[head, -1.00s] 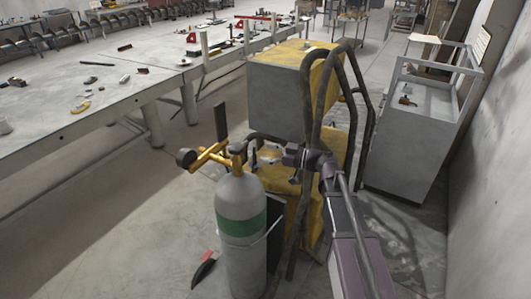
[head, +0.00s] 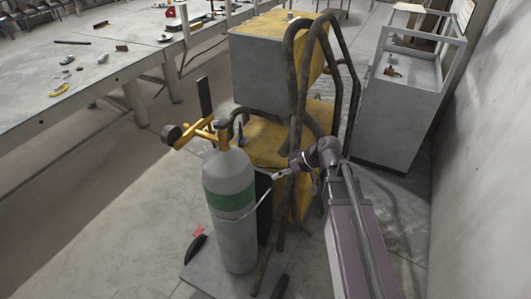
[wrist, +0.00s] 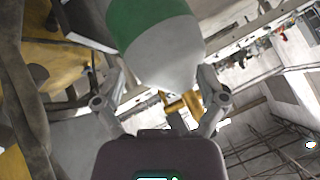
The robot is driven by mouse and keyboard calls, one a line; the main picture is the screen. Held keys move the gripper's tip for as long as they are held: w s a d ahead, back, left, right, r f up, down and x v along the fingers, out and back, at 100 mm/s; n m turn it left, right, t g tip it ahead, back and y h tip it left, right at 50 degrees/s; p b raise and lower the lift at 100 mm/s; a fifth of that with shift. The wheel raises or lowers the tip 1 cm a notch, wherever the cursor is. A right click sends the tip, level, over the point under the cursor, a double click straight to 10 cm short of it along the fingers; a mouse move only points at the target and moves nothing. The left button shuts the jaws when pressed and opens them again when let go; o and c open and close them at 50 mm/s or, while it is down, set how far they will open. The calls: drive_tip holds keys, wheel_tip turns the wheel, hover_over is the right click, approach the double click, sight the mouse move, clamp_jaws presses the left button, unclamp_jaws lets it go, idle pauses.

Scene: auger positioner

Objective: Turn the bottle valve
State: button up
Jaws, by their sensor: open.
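The gas bottle (head: 229,178) is grey with a green band and stands upright. Its brass valve (head: 222,134) is on top, with a brass regulator and a dark round gauge (head: 171,135) reaching left. My gripper (head: 278,175) is to the right of the bottle, below the valve's height, with its arm coming from the lower right. In the wrist view the bottle (wrist: 158,38) hangs in from the top, and the brass valve (wrist: 178,105) shows between my open fingers. Nothing is held. Part of the valve is hidden behind my gripper body there.
A yellow and grey welding machine (head: 268,70) with dark bent tube rails (head: 295,100) stands right behind the bottle, close to my arm. A long workbench (head: 75,90) is at left, a grey cabinet (head: 400,110) at right.

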drive_tip(key=s+d+f+m+h, duration=0.2)
drive_tip(key=s+d+m+h, duration=0.2)
drive_tip(key=d, duration=0.4)
drive_tip(key=s+d+f+m+g+h, duration=0.1)
drive_tip(key=s+d+f+m+h, duration=0.2)
drive_tip(key=d, duration=0.5)
drive_tip(key=shift+s+d+f+m+h, duration=0.2)
drive_tip(key=shift+s+m+h, duration=0.45)
drive_tip(key=shift+m+h, duration=0.35)
drive_tip(key=c, duration=0.5)
